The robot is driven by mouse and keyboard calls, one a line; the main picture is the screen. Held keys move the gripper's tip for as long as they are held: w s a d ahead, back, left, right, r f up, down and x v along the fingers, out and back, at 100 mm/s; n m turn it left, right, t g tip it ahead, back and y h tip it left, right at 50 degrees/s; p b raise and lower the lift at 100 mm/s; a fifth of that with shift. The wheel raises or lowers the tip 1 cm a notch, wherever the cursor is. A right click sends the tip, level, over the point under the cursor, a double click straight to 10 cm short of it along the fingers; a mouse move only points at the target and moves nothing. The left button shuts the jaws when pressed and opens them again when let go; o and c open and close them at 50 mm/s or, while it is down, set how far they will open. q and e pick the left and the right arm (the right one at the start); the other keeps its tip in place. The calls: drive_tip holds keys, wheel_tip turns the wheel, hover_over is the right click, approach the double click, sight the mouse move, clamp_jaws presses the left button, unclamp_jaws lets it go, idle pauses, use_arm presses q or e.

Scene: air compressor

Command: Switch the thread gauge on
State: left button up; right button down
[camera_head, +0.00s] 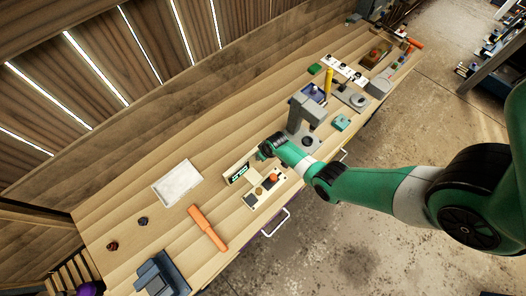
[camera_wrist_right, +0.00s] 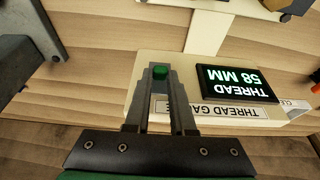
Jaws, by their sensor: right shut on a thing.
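The thread gauge (camera_wrist_right: 140,95) is a cream box on the wooden bench. In the head view the gauge's display (camera_head: 239,173) shows just left of my right wrist. My right gripper (camera_wrist_right: 160,76) is over one end of the gauge, its fingers shut on a small green button (camera_wrist_right: 159,72). How far the button is pressed cannot be told. My left gripper is not in view.
A panel with an orange knob (camera_head: 273,178) lies beside the gauge. A grey machine (camera_head: 303,112) stands close behind my right wrist. A white tray (camera_head: 177,182) and an orange-handled tool (camera_head: 208,228) lie to the left, with bare bench between.

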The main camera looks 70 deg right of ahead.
drive_tip(key=shift+g, duration=0.3)
idle(0.4)
drive_tip(key=c, duration=0.8)
unclamp_jaws()
drive_tip(key=shift+o, duration=0.2)
drive_tip(key=shift+w, duration=0.1)
drive_tip(key=shift+r, duration=0.15)
